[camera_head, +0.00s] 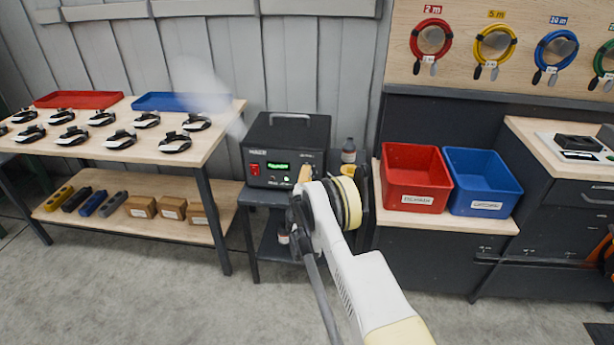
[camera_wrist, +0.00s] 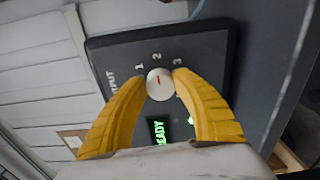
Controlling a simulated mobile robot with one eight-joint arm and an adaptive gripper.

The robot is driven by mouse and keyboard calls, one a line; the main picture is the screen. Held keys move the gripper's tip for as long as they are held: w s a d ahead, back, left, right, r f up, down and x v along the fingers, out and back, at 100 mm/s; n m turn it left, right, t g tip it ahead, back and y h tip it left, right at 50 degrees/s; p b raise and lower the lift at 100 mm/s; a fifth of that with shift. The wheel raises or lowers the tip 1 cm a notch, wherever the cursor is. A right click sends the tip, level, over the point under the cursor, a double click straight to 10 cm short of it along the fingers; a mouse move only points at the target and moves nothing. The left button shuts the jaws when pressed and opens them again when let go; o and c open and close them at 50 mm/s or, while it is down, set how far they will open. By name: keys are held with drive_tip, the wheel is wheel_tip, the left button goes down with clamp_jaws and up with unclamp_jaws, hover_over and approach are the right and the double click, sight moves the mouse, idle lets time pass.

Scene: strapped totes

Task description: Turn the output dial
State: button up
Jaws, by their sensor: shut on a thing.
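The output dial (camera_wrist: 160,87) is a round pale knob with a red mark, in the middle of the wrist view. The mark points up towards the printed 2, between the printed 1 and 3. The yellow fingers of my gripper (camera_wrist: 161,79) are shut on the dial from both sides. In the head view my gripper (camera_head: 304,175) is at the front right of the black power unit (camera_head: 289,133), and the dial is hidden there. The unit's green display (camera_wrist: 159,132) is lit and shows part of "READY" in the wrist view.
The unit has a red switch (camera_head: 254,169) and stands on a dark stand beside a small bottle (camera_head: 348,151). A table with several black-and-white devices (camera_head: 120,139) is at left. Red (camera_head: 415,178) and blue (camera_head: 482,181) bins stand at right. Floor is clear at front left.

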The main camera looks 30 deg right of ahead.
drive_tip(key=shift+m, duration=0.3)
idle(0.4)
drive_tip(key=o, duration=1.2)
drive_tip(key=v, duration=0.7)
drive_tip(key=shift+s, duration=0.2)
drive_tip(key=shift+a, duration=0.1)
